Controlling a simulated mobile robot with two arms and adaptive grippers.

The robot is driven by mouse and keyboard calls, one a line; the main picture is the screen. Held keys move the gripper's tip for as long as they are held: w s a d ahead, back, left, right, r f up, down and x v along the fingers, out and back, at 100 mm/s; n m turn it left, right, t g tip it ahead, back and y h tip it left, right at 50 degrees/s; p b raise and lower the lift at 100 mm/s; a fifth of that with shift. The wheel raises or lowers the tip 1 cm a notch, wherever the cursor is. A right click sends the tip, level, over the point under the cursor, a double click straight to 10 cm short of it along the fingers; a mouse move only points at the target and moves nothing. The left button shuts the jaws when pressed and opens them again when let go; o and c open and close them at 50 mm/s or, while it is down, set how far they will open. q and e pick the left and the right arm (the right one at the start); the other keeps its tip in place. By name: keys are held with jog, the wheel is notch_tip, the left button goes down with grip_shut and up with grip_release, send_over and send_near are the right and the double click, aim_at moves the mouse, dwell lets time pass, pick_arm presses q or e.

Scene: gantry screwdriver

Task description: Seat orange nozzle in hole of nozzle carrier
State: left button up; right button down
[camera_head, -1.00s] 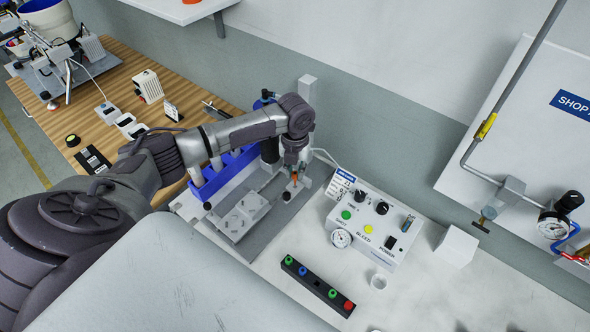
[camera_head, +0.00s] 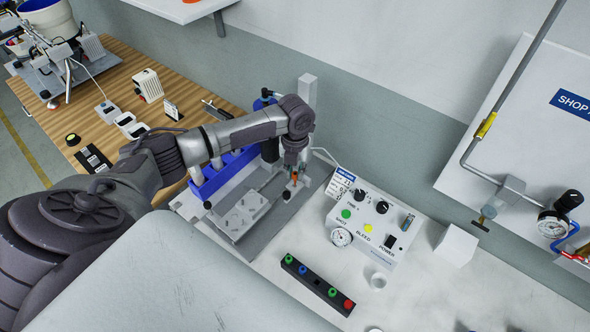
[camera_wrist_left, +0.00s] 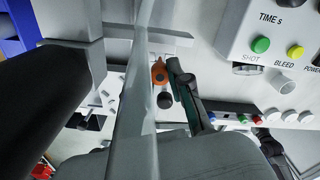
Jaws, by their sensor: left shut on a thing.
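The small orange nozzle (camera_head: 295,178) is at the tips of my left gripper (camera_head: 293,183), over the gantry fixture near its upright post. In the left wrist view the orange nozzle (camera_wrist_left: 160,73) shows beside the dark finger, with a dark round piece just below it. My left gripper is shut on the nozzle. I cannot make out the nozzle carrier's hole clearly; the gripper and gantry parts cover that area. I cannot tell whether the nozzle touches the carrier. My right gripper is not in view.
A black rack (camera_head: 318,284) holds green, blue and red pieces, with a gap in the middle. A control box (camera_head: 372,222) stands right of the gantry's grey base plate (camera_head: 240,243). The bench front right is mostly clear.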

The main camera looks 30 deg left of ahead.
aim_at(295, 174)
pick_arm(q)
jog(key=shift+f+b, duration=1.05)
jog(key=shift+f, duration=0.8)
jog(key=o, duration=0.8)
jog(key=shift+r, duration=0.1)
notch_tip(295, 174, up, 12)
jog(key=shift+f, duration=0.1)
